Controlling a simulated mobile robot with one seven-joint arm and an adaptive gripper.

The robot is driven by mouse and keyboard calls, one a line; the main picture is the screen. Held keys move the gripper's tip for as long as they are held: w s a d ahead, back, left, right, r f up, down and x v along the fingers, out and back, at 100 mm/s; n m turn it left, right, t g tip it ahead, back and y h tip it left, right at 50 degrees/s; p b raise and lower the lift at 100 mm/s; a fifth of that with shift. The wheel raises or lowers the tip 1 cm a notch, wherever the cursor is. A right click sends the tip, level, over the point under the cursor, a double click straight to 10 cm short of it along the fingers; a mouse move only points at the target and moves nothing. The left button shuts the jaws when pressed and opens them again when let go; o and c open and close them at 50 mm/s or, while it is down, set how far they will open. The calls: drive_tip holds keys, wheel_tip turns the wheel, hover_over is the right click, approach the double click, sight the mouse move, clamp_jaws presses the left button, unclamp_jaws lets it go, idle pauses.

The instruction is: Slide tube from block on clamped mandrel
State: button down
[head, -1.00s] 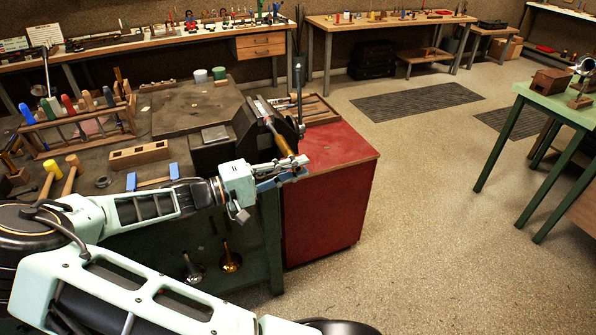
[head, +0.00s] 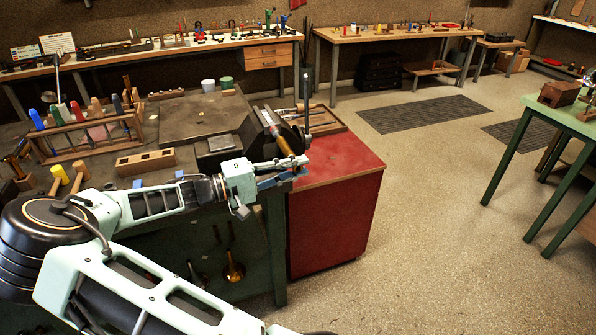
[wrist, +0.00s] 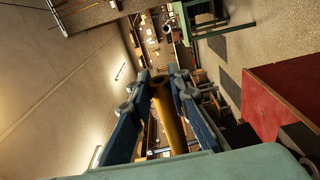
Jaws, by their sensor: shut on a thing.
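My gripper (head: 291,165) is at the front of the vise (head: 262,137) on the bench. In the wrist view its two blue fingers (wrist: 163,82) stand on either side of a brass tube (wrist: 170,118) and are shut on it. The tube's open end faces away from the wrist. In the head view a brass length of tube (head: 287,145) shows between the vise and my gripper. A grey rod, apparently the mandrel (head: 268,117), lies at the vise top. I cannot tell how far tube and mandrel overlap. A wooden block with holes (head: 146,161) lies on the bench to the left.
A wooden tool rack (head: 85,137) and mallets (head: 68,175) stand at the bench's left. A green table (head: 560,115) stands at the right. The floor between is clear.

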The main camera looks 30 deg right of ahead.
drive_tip(key=shift+w+d+b, duration=0.2)
drive_tip(key=shift+w, duration=0.45)
drive_tip(key=shift+w+d+b, duration=0.15)
drive_tip(key=shift+w, duration=0.45)
drive_tip(key=c, duration=1.7)
unclamp_jaws()
drive_tip(key=shift+c, duration=0.2)
drive_tip(key=shift+a, duration=0.15)
drive_tip(key=w+a, duration=0.2)
drive_tip(key=a, duration=0.9)
drive_tip(key=shift+a, duration=0.3)
drive_tip(key=shift+d, duration=0.1)
